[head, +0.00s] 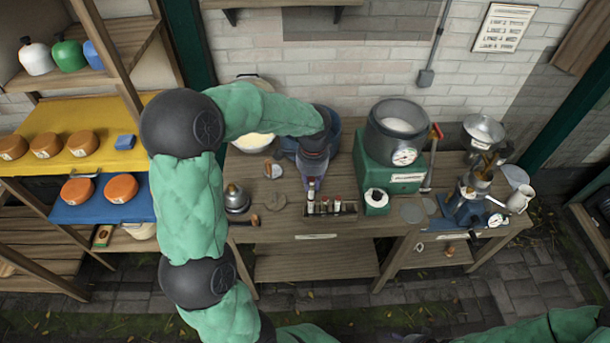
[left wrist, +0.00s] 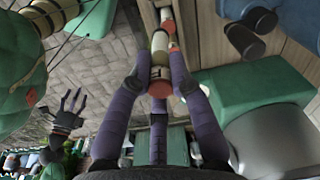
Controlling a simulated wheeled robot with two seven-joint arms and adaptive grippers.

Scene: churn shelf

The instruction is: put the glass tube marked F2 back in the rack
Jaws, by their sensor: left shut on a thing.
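The wooden rack (head: 349,209) stands near the front of the bench in the head view, with several small tubes in it. My left gripper (head: 311,178) is above the rack's left end, pointing down. In the left wrist view its purple fingers (left wrist: 160,82) are shut on a glass tube (left wrist: 159,43) with a reddish end. The tube also shows in the head view (head: 311,190), roughly upright at the rack's left end. I cannot tell whether its lower end is in a slot, and its marking is unreadable. My right gripper (left wrist: 68,112) is open and empty, away from the bench.
A green unit with a metal pot (head: 397,130) stands right of the rack, with a small green box (head: 376,201) close beside it. A kettle-like pot (head: 236,199) is to the left. A blue basin (head: 331,125) is behind my gripper. Shelves with orange rounds stand left.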

